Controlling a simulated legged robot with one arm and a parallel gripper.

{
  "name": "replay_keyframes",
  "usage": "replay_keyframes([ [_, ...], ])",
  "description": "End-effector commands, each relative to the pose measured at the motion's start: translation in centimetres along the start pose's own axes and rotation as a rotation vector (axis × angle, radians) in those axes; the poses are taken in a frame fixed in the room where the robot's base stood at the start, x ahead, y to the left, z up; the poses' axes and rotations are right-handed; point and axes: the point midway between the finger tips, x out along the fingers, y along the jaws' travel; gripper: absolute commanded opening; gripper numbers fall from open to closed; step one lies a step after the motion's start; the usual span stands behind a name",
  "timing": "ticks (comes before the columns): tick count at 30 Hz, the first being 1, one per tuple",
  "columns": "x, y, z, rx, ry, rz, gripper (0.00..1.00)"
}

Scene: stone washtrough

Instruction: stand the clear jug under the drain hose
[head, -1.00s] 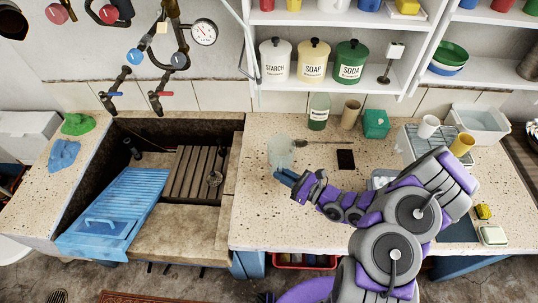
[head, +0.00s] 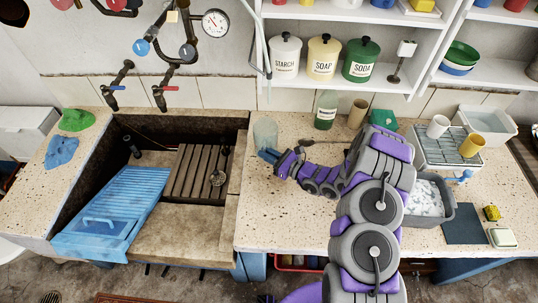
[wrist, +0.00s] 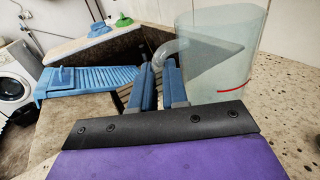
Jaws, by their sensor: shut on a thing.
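The clear jug (head: 265,132) is upright at the back left of the speckled worktop, near the trough's right edge. My gripper (head: 268,156) is at its near side. In the wrist view the jug (wrist: 228,45) fills the upper right, with a red line low on its wall. Its curved handle (wrist: 168,50) runs to the blue fingertips, and my gripper (wrist: 158,70) is shut on it. I cannot tell whether the jug's base touches the worktop.
The stone trough (head: 228,190) lies to the left, with a blue washboard (head: 120,205) and a slatted rack (head: 195,170) in it. A green bottle (head: 326,110) and brown cup (head: 357,114) stand right of the jug. A grey basin (head: 430,220) is further right.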

Motion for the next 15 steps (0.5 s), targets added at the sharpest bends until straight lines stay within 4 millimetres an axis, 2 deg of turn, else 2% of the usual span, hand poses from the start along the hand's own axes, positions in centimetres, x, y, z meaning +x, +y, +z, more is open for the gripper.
replay_keyframes([
  [7, -0.88, -0.63, -0.06, 0.004, -0.009, -0.004, 0.00],
  [12, -0.80, -0.56, -0.52, 0.004, -0.008, -0.003, 0.00],
  [13, -0.71, -0.51, -0.56, 0.003, -0.007, -0.003, 0.15],
  [15, -0.51, -0.38, -0.53, 0.002, -0.005, -0.003, 0.21],
])
